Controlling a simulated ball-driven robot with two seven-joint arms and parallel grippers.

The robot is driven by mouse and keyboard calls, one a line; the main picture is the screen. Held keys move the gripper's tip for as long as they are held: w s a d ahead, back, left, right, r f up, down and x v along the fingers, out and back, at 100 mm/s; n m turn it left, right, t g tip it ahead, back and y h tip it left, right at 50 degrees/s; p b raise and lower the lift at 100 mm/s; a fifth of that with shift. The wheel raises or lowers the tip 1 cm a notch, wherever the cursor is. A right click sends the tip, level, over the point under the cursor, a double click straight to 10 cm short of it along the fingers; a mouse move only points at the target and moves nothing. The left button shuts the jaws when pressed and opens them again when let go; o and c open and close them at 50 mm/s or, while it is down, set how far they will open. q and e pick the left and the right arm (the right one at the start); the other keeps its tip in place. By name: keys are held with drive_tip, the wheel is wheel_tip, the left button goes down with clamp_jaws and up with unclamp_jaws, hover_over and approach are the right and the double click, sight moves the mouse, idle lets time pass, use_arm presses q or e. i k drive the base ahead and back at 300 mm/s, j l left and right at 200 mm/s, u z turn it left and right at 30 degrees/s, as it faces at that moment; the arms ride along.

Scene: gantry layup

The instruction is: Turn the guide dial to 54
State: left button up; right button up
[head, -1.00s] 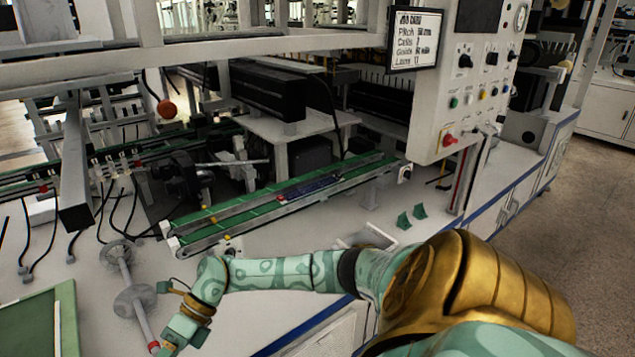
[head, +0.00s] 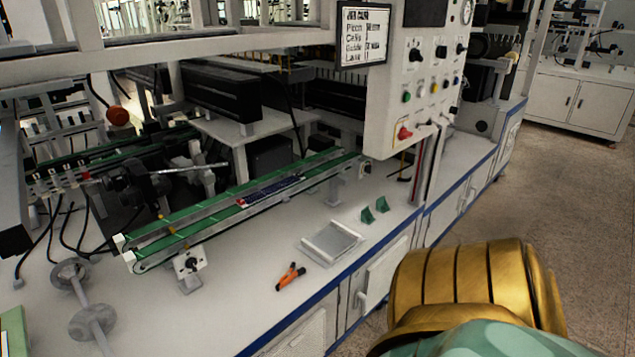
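The green-belted conveyor (head: 300,172) runs diagonally across the bench. At its near end a white plate with a dark round knob (head: 189,264) stands on a small bracket. The white control panel (head: 425,85) at upper right carries several black knobs, among them a left one (head: 415,55) and a middle one (head: 441,52). I cannot tell which of these is the guide dial, and no scale reading is legible. A black-framed sign (head: 363,35) lists pitch, cells, guide and lane; its values are blurred. Neither of my grippers is in view.
An orange-handled tool (head: 290,276) and a shallow grey tray (head: 331,242) lie on the bench front. Two small green wedges (head: 375,209) stand right of them. A shaft with grey discs (head: 92,321) is at lower left. A red button (head: 404,133) sits low on the panel.

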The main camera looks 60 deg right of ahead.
sight(192, 263)
drive_tip(key=i+l+z, duration=0.1)
drive_tip(key=l+z, duration=0.15)
drive_tip(key=z, duration=0.15)
drive_tip(key=i+l+z, duration=0.1)
drive_tip(key=z, duration=0.35)
drive_tip(key=i+l+z, duration=0.15)
drive_tip(key=z, duration=0.25)
drive_tip(key=i+l+z, duration=0.2)
drive_tip(key=z, duration=0.2)
drive_tip(key=i+l, duration=0.1)
drive_tip(key=i, duration=0.2)
drive_tip(key=i+l, duration=0.15)
drive_tip(key=j+u, duration=0.15)
drive_tip(key=u, duration=0.35)
drive_tip(key=i+j+u, duration=0.1)
drive_tip(key=u, duration=0.35)
